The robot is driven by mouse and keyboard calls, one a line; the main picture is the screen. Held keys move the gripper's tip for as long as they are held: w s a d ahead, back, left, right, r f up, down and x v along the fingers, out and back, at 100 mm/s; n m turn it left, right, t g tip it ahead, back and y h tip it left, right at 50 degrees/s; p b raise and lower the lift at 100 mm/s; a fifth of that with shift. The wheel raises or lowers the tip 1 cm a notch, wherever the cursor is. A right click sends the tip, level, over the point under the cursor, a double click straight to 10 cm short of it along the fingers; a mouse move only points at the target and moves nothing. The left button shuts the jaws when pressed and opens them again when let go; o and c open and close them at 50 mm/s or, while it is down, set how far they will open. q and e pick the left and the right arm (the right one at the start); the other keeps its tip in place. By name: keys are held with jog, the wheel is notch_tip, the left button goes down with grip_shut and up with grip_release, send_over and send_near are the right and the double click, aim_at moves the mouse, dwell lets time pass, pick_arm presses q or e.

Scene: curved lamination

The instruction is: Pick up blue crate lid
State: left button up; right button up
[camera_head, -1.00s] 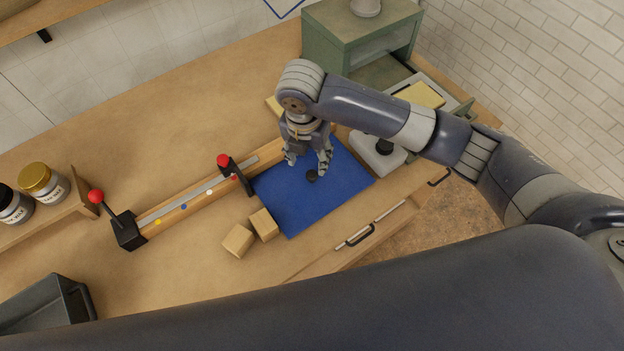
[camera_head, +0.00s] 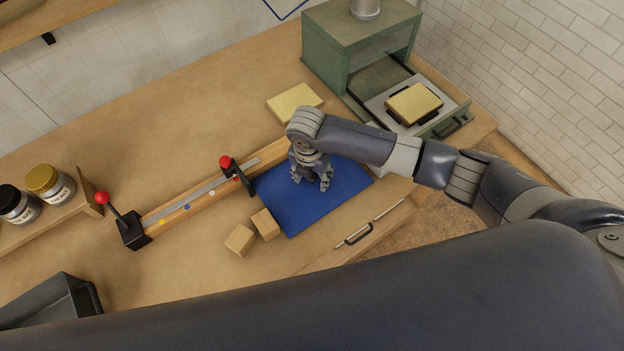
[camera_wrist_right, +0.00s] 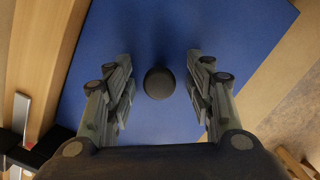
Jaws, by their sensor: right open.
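The blue crate lid (camera_head: 290,208) lies flat on the worktop as a blue panel. In the right wrist view the blue lid (camera_wrist_right: 240,35) fills the middle, with a round black knob (camera_wrist_right: 159,83) on it. My right gripper (camera_head: 312,188) is low over the lid, pointing down. In the wrist view its fingers (camera_wrist_right: 159,95) are open on either side of the knob, with a gap on both sides. In the head view the knob is hidden by the gripper. My left gripper does not show.
A wooden rail with red-knobbed black levers (camera_head: 225,162) lies left of the lid. Two wooden blocks (camera_head: 265,223) sit near its left corner. A green press (camera_head: 365,40) with an open tray stands at the back right. A yellow slab (camera_head: 294,102) lies behind.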

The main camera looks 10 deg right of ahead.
grip_shut()
